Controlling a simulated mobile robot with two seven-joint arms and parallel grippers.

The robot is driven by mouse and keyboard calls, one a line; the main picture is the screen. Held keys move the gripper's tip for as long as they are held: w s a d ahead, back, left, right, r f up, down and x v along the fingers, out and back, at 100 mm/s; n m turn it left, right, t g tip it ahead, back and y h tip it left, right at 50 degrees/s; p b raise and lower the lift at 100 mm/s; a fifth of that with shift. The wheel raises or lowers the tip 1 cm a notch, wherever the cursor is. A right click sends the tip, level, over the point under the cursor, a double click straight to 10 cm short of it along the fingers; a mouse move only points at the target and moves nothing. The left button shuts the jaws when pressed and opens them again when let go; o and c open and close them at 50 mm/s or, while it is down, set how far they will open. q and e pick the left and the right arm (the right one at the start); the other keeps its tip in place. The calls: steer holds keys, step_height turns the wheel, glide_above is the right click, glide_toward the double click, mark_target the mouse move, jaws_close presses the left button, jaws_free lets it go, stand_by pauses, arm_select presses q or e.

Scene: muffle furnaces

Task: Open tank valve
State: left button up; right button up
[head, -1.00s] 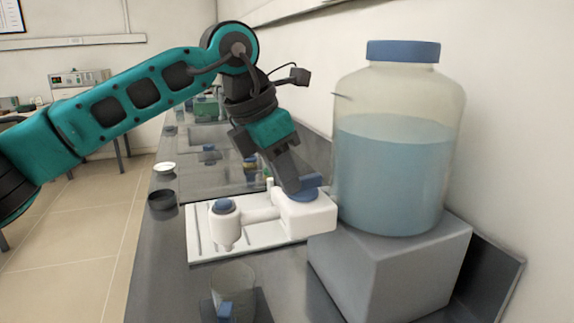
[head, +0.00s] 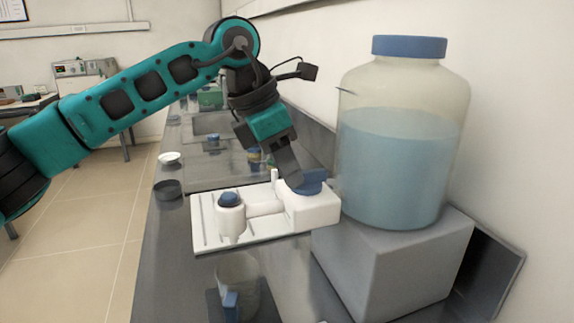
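The large clear tank (head: 400,165) holds bluish liquid and has a blue lid. It stands on a grey block. To its left is a white tap body (head: 313,210) with a blue valve handle (head: 316,182) on top. A white arm joins it to a spout piece (head: 231,219) with a blue cap. My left gripper (head: 291,182) reaches down from above, with its fingers at the handle. One finger overlaps the handle and hides part of it. The far finger is hidden, so its grip is unclear. My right gripper is out of view.
A dark dish (head: 168,190) and a white dish (head: 170,158) lie near the counter's left edge. The wall is close on the right.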

arm_select(q)
steer(key=o, duration=0.3)
steer(key=v, duration=1.3)
steer(key=shift+p, duration=0.3)
steer(key=shift+s+f, duration=0.1)
steer(key=shift+f, duration=0.05)
